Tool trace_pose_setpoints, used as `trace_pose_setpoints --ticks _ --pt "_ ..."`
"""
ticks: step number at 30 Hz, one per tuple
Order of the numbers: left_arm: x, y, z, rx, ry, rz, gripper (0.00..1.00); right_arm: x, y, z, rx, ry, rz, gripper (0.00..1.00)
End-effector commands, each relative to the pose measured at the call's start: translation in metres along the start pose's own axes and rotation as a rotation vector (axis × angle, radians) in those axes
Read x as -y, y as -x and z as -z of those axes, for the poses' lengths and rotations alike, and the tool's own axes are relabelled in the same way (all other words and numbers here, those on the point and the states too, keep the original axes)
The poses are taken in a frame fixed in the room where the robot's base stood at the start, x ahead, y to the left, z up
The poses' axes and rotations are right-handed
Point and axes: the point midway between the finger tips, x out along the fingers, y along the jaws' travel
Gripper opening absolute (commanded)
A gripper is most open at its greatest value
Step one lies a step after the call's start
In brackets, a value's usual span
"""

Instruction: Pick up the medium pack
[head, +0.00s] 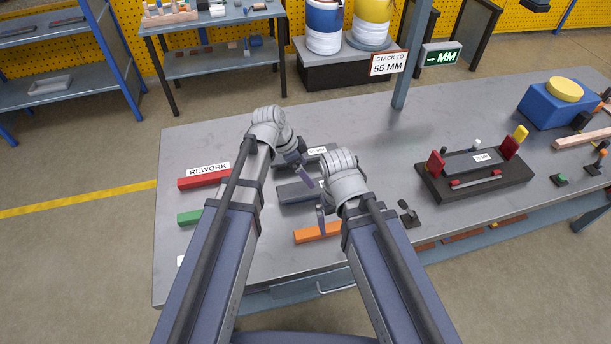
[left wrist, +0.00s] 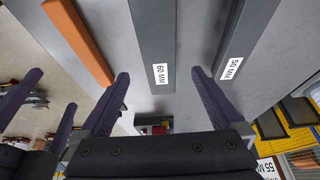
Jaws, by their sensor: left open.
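Two dark grey bar packs lie on the table. The nearer one (head: 292,193) is labelled 60 MM in the left wrist view (left wrist: 158,35); the farther one (head: 330,149) is labelled 50 MM there (left wrist: 243,35). No label says medium, so I cannot tell which is the medium pack. My left gripper (head: 307,165) is open and empty near the grey packs; in its wrist view the 60 MM pack shows between its fingers (left wrist: 162,85). My right gripper (head: 322,208) hangs near the orange bar (head: 316,234); its fingers look apart and empty at the left of the wrist view.
A red bar (head: 200,182) by a REWORK label and a green bar (head: 189,217) lie left of my arms. A dark fixture (head: 440,187) with red end blocks stands right. A sign (head: 388,64) reads STACK TO 55 MM. A blue block (head: 552,106) stands far right.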

Motion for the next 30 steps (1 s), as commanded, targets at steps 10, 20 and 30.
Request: trace_pose_setpoints --ticks 10,20,30 --pt "0.0 -0.007 -0.001 0.0 -0.001 0.0 1.0 0.001 -0.007 0.0 0.0 0.0 0.0 1.0" --pt "-0.001 -0.027 0.0 0.0 0.0 0.0 1.0 0.002 -0.025 0.001 0.0 0.0 0.0 1.0" --pt "-0.004 -0.051 -0.002 0.0 -0.001 0.0 1.0 0.005 -0.048 0.003 0.0 0.0 0.0 1.0"
